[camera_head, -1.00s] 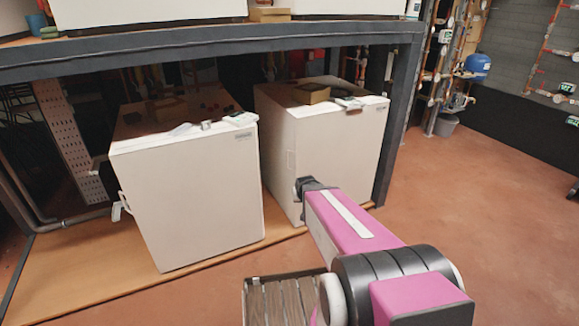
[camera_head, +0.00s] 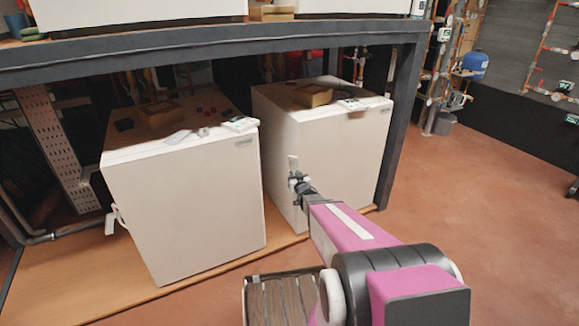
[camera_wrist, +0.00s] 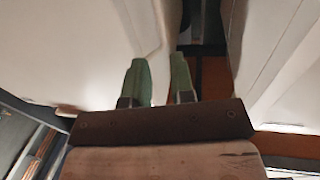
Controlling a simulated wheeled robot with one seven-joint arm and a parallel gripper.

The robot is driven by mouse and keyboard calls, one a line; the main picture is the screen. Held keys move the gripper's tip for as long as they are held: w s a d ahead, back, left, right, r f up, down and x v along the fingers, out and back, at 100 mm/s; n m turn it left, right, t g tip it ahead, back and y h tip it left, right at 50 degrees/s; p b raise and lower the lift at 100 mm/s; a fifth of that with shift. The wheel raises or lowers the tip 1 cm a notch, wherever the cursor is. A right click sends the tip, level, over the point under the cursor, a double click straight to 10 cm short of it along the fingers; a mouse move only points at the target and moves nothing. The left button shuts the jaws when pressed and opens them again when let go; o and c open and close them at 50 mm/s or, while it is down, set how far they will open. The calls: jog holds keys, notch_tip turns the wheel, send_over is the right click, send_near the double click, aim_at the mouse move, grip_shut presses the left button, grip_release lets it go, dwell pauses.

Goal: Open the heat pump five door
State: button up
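Two white heat pump cabinets stand on the low shelf in the head view, a left one (camera_head: 190,195) and a right one (camera_head: 335,150). I cannot read which is number five. A pale upright handle (camera_head: 292,166) shows at the left edge of the right cabinet's front. My gripper (camera_head: 299,181) is at this handle, its fingers small and partly hidden by my arm. In the wrist view the green fingers (camera_wrist: 160,82) are apart, with a pale strip (camera_wrist: 153,40) between them. It looks like the handle; a firm grip on it is not visible.
The left cabinet has its own handle (camera_head: 114,220) at its left edge. A dark frame post (camera_head: 400,120) stands right of the right cabinet. A cardboard box (camera_head: 313,95) lies on top. The reddish floor (camera_head: 490,210) is clear at the right.

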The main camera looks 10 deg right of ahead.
jog(key=w+a, duration=0.1)
jog(key=w, duration=0.8)
jog(key=shift+w, duration=0.15)
grip_shut()
